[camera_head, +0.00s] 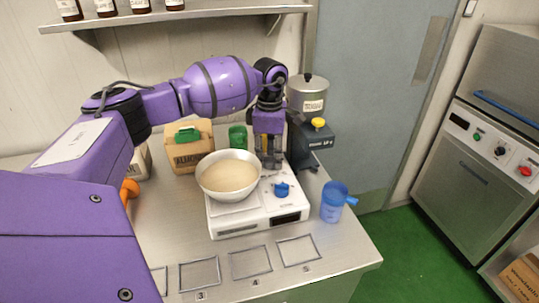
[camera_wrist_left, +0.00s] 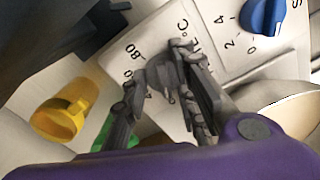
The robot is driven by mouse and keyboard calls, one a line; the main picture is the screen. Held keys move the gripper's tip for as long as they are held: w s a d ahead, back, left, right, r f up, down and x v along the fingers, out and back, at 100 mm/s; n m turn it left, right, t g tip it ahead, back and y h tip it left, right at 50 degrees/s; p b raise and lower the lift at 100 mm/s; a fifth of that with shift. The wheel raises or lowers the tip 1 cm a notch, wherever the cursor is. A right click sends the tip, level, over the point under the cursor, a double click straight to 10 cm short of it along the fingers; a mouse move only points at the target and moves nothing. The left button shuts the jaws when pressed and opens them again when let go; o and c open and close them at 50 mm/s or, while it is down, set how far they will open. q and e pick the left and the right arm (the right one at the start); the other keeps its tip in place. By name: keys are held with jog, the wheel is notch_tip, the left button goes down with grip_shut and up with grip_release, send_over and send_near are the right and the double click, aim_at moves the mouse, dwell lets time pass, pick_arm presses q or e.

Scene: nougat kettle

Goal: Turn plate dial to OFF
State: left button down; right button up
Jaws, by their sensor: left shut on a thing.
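The white hot plate unit (camera_head: 258,216) stands on the steel bench with a bowl of pale mass (camera_head: 228,177) on its left part. My left gripper (camera_head: 270,162) reaches down to the back right of its top. In the left wrist view, my left gripper (camera_wrist_left: 158,82) is closed around a grey knob (camera_wrist_left: 160,73), the plate dial, beside printed "80" and "°C" marks. The fingers cover much of the dial and its pointer direction cannot be read. A blue dial (camera_head: 281,189) with a 0-2-4 scale sits nearer the front; it also shows in the wrist view (camera_wrist_left: 264,15). My right gripper is not in view.
A dark stand with a yellow knob (camera_head: 318,123) and a metal pot (camera_head: 308,95) are close behind on the right. A blue jug (camera_head: 333,203) stands right of the unit. A box (camera_head: 187,151) and a green container (camera_head: 238,138) stand behind the bowl.

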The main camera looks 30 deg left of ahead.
pick_arm(q)
jog(key=c, duration=1.6)
grip_release()
jog(key=shift+w+a+r, duration=0.15)
jog(key=shift+w+r, duration=0.2)
jog(key=shift+o, duration=0.3)
jog(key=shift+f, duration=0.2)
jog(key=shift+s, duration=0.15)
notch_tip(320, 180, up, 12)
jog(key=shift+f, duration=0.1)
